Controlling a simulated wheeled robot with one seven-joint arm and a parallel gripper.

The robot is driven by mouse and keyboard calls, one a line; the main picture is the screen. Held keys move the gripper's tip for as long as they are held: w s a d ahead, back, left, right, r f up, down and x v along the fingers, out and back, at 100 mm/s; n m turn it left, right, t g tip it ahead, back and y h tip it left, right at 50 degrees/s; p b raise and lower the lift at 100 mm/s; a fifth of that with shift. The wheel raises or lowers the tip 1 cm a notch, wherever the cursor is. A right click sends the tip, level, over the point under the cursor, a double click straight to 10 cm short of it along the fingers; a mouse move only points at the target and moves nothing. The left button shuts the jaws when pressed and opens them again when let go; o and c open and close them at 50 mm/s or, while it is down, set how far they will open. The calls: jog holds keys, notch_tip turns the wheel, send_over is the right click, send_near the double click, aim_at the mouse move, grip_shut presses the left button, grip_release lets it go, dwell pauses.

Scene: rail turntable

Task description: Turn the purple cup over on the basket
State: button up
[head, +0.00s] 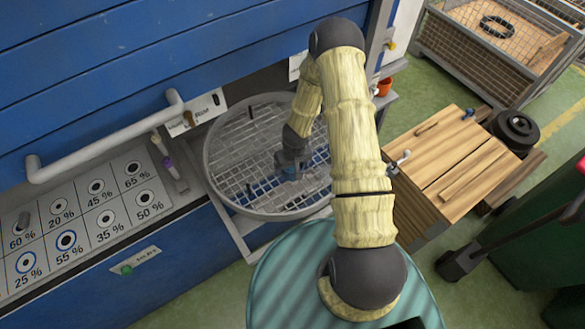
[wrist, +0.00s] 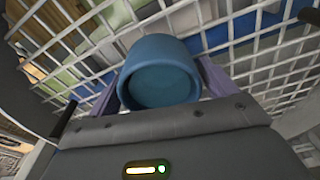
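A blue cup (wrist: 160,72) shows in the wrist view between the two fingers of my gripper (wrist: 162,88). A round face of the cup, darker inside its rim, points toward the wrist camera; whether it is the mouth or the base is hard to tell. The fingers lie against both sides of the cup. It looks blue, not clearly purple. In the head view my gripper (head: 290,172) is low over the round wire basket (head: 235,150), with a small bit of blue at its tip. Whether the cup touches the mesh is unclear.
Short dark posts stand up from the basket mesh. A blue machine wall (head: 120,70) with a white pipe handle (head: 100,145) rises behind. A small orange cup (head: 384,87) sits on a ledge at right. A wooden crate (head: 450,165) stands further right.

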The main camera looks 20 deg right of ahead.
jog(key=c, duration=0.7)
jog(key=shift+c, duration=0.2)
jog(key=shift+r, duration=0.15)
notch_tip(320, 180, up, 10)
dwell(0.3)
jog(key=m+b, duration=0.1)
jog(key=b, duration=0.3)
send_over(292, 170)
notch_tip(292, 170, down, 7)
jog(key=shift+s+f, duration=0.1)
jog(key=shift+f, duration=0.1)
jog(key=shift+r, duration=0.15)
